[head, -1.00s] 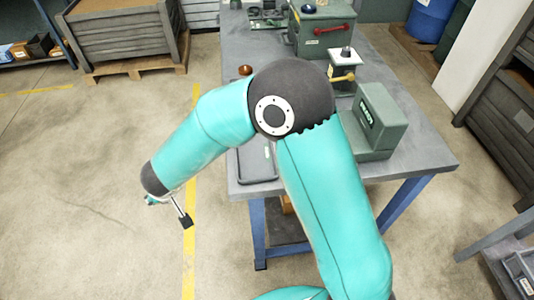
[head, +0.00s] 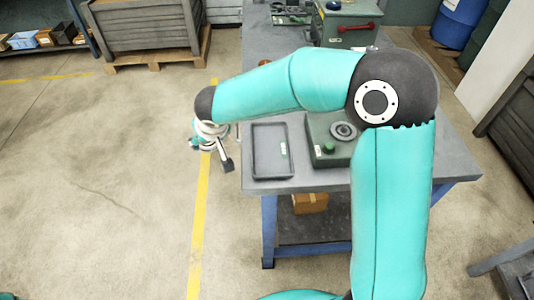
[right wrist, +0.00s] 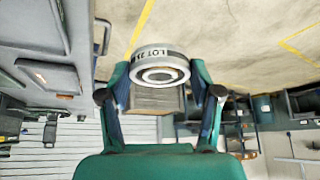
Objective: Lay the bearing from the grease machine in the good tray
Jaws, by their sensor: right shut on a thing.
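My right gripper (head: 213,146) hangs over the floor, left of the bench. In the right wrist view the right gripper (right wrist: 161,82) is shut on a pale ring-shaped bearing (right wrist: 160,64) with "LOT" lettering on its rim, held between both fingers. A shallow dark grey tray (head: 256,151) with a small pale and green label lies at the bench's near left corner. It looks empty and stands right of the gripper, apart from it. I cannot read whether it is the good tray. My left gripper is not in view.
A green machine (head: 318,131) with a round disc and green knob stands just right of the tray. My right arm covers much of the bench (head: 300,184). A green box with a red lever (head: 348,27) stands behind. Open floor (head: 110,180) lies left.

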